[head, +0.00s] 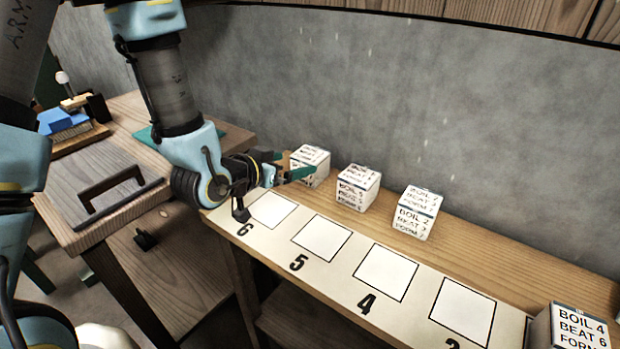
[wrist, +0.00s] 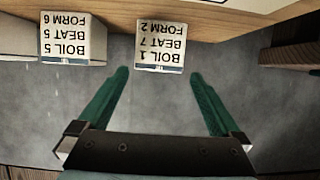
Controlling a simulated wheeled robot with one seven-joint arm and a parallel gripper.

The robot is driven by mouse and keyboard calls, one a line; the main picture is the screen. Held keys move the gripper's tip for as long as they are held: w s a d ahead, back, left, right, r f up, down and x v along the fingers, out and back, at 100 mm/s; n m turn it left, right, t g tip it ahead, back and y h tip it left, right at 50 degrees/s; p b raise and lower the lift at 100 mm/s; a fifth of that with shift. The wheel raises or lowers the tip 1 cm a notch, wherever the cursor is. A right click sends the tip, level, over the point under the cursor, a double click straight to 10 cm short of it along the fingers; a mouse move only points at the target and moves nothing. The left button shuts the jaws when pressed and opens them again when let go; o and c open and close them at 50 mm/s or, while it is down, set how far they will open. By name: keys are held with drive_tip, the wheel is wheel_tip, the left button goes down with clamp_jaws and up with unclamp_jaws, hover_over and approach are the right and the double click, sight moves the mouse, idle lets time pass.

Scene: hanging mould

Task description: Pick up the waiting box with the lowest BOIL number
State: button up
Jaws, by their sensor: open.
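A white box (head: 311,166) is the leftmost in the row on the wooden shelf; its lettering is hard to read in the head view. In the wrist view the box (wrist: 161,42) reads, upside down, BOIL 1, BEAT 7, FORM 2. My gripper (head: 292,164) is open beside it, with green fingers. In the wrist view my gripper (wrist: 158,76) has the box lined up with its gap, just beyond the fingertips. The middle box (head: 357,187) reads BOIL 5; it also shows in the wrist view (wrist: 73,38). The right box (head: 414,212) appears to read BOIL 2.
A cream strip (head: 308,261) with outlined squares numbered 6, 5, 4 and on runs along the shelf front. A box (head: 577,328) reading BOIL 4, BEAT 6 stands at the lower right. A grey wall (head: 420,100) rises behind. A wooden bench (head: 120,120) is at left.

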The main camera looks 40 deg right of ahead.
sight(302, 161)
drive_tip(key=shift+d+f+b, duration=0.2)
drive_tip(key=shift+f+b, duration=0.2)
drive_tip(key=shift+b, duration=0.6)
drive_tip(key=shift+r+p+x, duration=0.15)
drive_tip(key=shift+x, duration=0.6)
drive_tip(key=shift+r+p+x, duration=0.1)
drive_tip(key=shift+p+x, duration=0.05)
drive_tip(key=shift+x, duration=0.55)
drive_tip(key=x, duration=0.5)
drive_tip(key=shift+c, duration=0.2)
drive_tip(key=shift+r, duration=0.1)
drive_tip(key=c, duration=1.2)
